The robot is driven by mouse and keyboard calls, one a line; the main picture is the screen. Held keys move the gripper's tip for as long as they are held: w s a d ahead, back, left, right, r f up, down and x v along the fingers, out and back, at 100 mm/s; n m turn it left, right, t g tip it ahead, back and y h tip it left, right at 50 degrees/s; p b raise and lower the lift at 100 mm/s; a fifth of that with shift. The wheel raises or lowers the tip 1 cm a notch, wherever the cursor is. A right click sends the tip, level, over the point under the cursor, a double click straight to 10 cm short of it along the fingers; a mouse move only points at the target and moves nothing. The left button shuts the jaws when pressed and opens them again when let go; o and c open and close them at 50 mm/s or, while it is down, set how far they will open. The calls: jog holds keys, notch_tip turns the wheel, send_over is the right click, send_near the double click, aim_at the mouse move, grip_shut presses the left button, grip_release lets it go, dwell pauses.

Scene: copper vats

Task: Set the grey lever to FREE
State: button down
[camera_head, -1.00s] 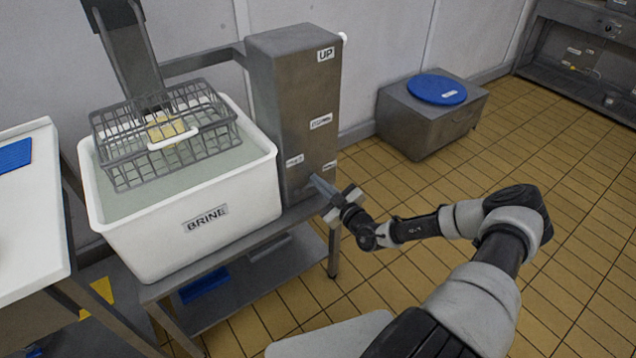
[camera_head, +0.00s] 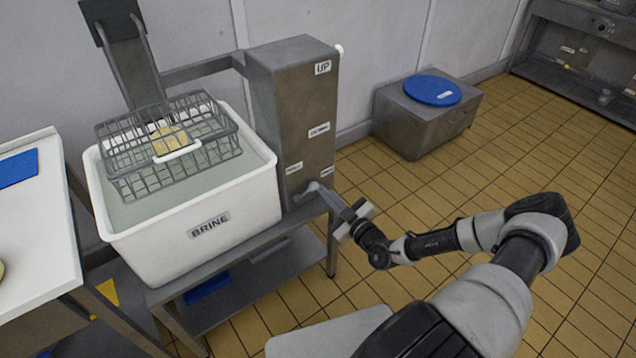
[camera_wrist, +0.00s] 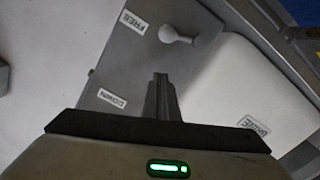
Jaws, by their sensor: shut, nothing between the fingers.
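The grey lever (camera_head: 312,187) is on the lower front of the grey steel housing (camera_head: 290,110); its rounded handle also shows in the wrist view (camera_wrist: 176,35). In the wrist view a FREE label (camera_wrist: 133,22) is to the lever's left and a DOWN label (camera_wrist: 112,98) is lower down, both upside down. The lever does not lie over the FREE label there. My gripper (camera_head: 324,193) is shut and empty, just right of the lever in the head view. In the wrist view its fingertips (camera_wrist: 160,76) are below the handle, apart in the picture; the depth gap is unclear.
A white BRINE vat (camera_head: 255,200) with a wire basket (camera_head: 125,185) over it stands left of the housing. A metal box (camera_head: 425,125) with a blue lid (camera_head: 432,90) stands behind right. A white-topped table (camera_head: 45,240) is at left. The tiled floor at right is clear.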

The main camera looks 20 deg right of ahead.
jog(key=v, duration=0.4)
jog(key=shift+r, duration=0.1)
dwell(0.3)
